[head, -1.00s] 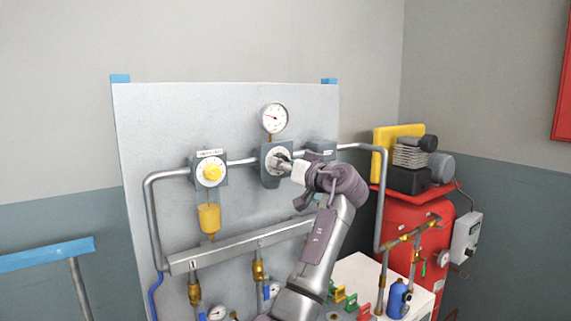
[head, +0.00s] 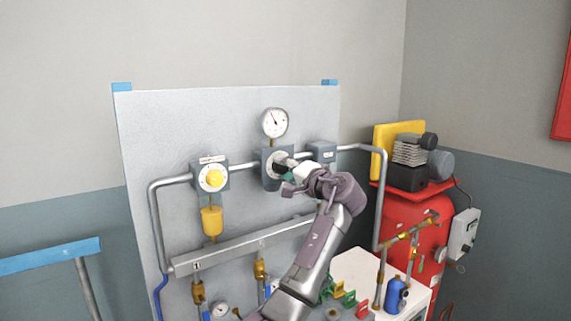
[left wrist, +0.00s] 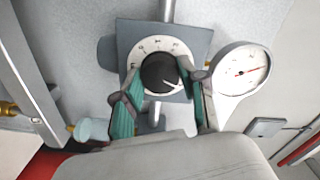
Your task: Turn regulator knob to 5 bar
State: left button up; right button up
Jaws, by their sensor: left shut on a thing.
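The regulator is a grey block on the panel with a round white dial, seen in the head view (head: 268,178) and the left wrist view (left wrist: 193,34). Its black knob (left wrist: 160,73) carries a white pointer mark toward the lower right. My left gripper (head: 285,172) is shut on the knob, its green-padded fingers on either side of it in the left wrist view (left wrist: 160,92). A round pressure gauge (head: 274,122) stands above the regulator; its needle points to the upper left. The gauge also shows in the left wrist view (left wrist: 241,71). My right gripper is not in view.
A yellow-knobbed valve (head: 212,178) with a yellow bowl hangs left of the regulator. A small grey box (head: 322,153) sits to its right. A manifold pipe (head: 215,255) runs below. A red compressor tank (head: 400,225) stands right of the panel.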

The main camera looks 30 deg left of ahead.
pick_arm(q)
jog(key=shift+r+m+p, duration=0.1)
jog(key=shift+m+p, duration=0.45)
jog(key=shift+m, duration=0.55)
jog(key=o, duration=1.1)
jog(key=shift+o, duration=0.2)
jog(key=shift+d, duration=0.1)
jog(key=v, duration=1.2)
